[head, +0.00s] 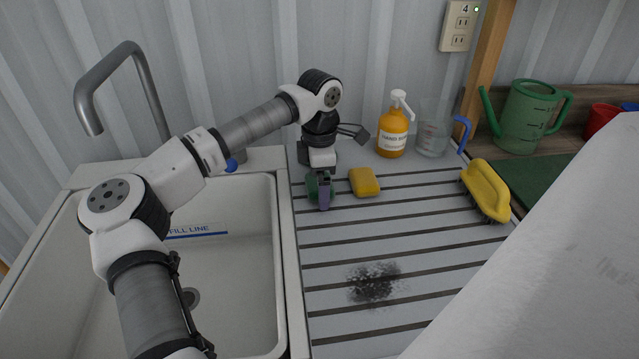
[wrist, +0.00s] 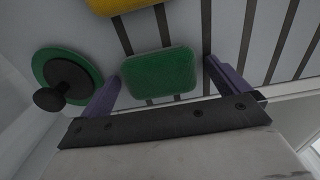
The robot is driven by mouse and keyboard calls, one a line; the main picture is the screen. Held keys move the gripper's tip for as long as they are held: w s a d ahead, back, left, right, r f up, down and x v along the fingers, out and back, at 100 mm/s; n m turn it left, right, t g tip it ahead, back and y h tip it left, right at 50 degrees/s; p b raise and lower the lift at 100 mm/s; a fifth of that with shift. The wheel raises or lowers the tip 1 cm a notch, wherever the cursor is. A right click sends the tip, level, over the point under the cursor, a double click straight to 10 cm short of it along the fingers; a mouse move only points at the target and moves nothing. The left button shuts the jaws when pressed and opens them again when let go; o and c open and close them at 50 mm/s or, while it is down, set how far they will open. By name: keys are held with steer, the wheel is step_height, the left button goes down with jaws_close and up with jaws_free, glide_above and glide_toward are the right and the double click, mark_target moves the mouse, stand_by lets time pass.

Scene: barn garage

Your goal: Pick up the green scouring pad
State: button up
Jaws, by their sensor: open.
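The green scouring pad (wrist: 158,73) lies flat on the ribbed drainboard in the wrist view, between the two purple fingers of my gripper (wrist: 166,88). The fingers are apart, with a gap showing on the right of the pad; the left finger is close to its edge. In the head view my gripper (head: 321,192) points down at the drainboard's left side, close to the sink edge. Green shows behind the near finger there, but most of the pad is hidden.
A yellow sponge (head: 364,182) lies just right of my gripper. A green disc with a black knob (wrist: 65,78) is left of the pad in the wrist view. A soap bottle (head: 393,133), clear jug (head: 433,138) and yellow brush (head: 485,189) stand further right. The sink (head: 284,240) is left.

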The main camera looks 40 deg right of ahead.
steer(key=shift+c, duration=0.4)
steer(key=c, duration=0.8)
steer(key=shift+r, duration=0.2)
step_height(320, 180, up, 20)
steer(key=b, duration=0.1)
steer(key=shift+f, duration=0.15)
